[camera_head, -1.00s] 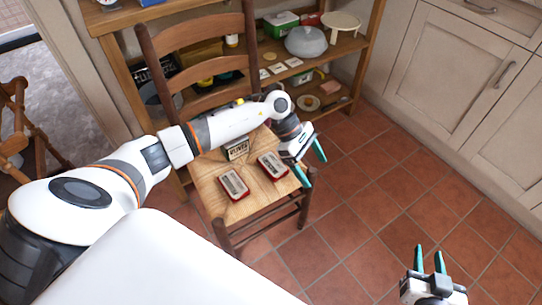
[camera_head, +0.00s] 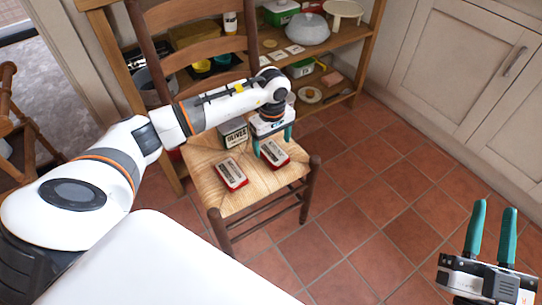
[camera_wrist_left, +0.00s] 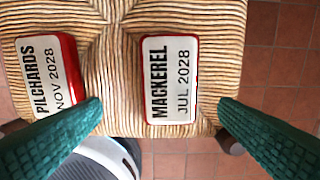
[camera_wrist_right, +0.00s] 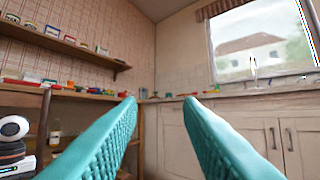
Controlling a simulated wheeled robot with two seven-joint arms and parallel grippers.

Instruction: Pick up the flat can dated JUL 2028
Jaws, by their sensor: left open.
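The flat can labelled MACKEREL JUL 2028 (camera_wrist_left: 171,80) lies on the woven chair seat in the left wrist view, its white label up and its rim red. In the head view it is the right-hand flat can (camera_head: 276,153). A second flat can, PILCHARDS NOV 2028 (camera_wrist_left: 50,70), lies to its left; it also shows in the head view (camera_head: 230,174). My left gripper (camera_head: 272,143) is open above the MACKEREL can, with its fingers to either side of it in the left wrist view. My right gripper (camera_head: 490,235) is open and empty over the floor at the lower right.
A taller OLIVES tin (camera_head: 234,132) stands at the back of the seat (camera_head: 245,200). The chair's slatted back (camera_head: 195,50) rises behind it. Wooden shelves (camera_head: 330,60) with containers stand beyond. The tiled floor (camera_head: 370,190) to the right is clear.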

